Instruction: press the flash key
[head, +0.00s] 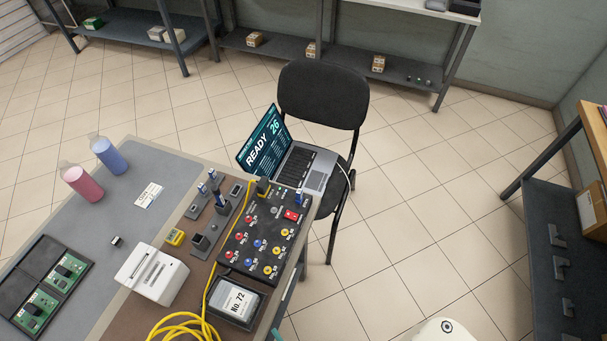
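A black panel box (240,250) lies on the bench with red, blue and yellow round parts and a red switch (291,215). The labels on the laptop keys and the panel are too small to read, so I cannot tell which part is the flash key. My gripper is not in view.
The bench holds a white printer-like box (152,274), a display reading No. 72 (237,302), a yellow cable (180,325), green boards (64,271), and pink (83,186) and blue (110,156) bottles. The chair (322,96) stands against the bench's far side. Tiled floor (420,190) is clear to the right.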

